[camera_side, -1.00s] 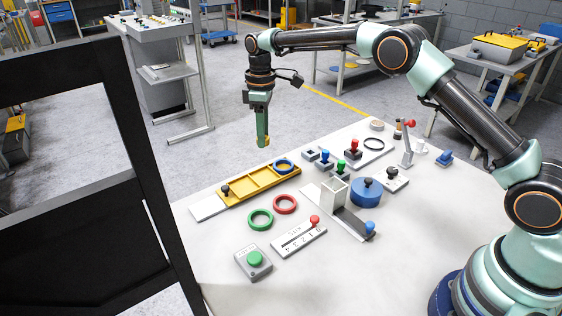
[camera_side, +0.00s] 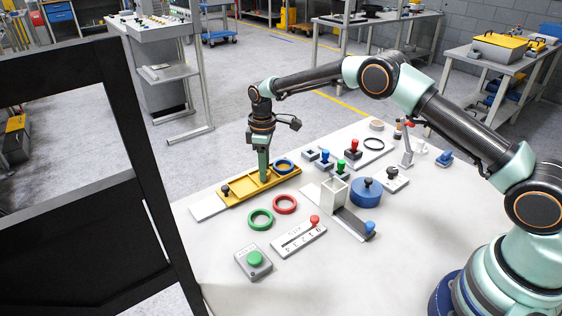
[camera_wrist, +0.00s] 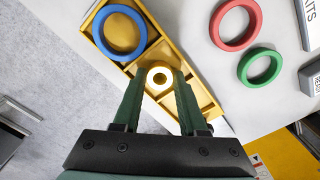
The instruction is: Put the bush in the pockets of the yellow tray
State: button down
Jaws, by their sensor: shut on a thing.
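The yellow tray (camera_side: 243,201) lies on the white table with its row of pockets; it also runs diagonally through the wrist view (camera_wrist: 165,40). The bush (camera_wrist: 158,77) is a small pale yellow ring with a round hole. My gripper (camera_wrist: 159,82) is shut on it, with a green finger on each side. In the side view my gripper (camera_side: 264,178) points straight down at the tray's middle, and the bush cannot be told apart from the yellow there. Whether the bush touches a pocket floor cannot be told.
A blue ring (camera_wrist: 122,33) lies at one end of the tray, beside my gripper. A black knob (camera_side: 225,189) stands at the other end. Red (camera_side: 285,204) and green (camera_side: 260,219) rings lie in front of the tray.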

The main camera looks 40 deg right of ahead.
jog(key=shift+f, duration=0.1)
jog(key=c, duration=0.7)
grip_release()
jog(key=shift+c, duration=0.2)
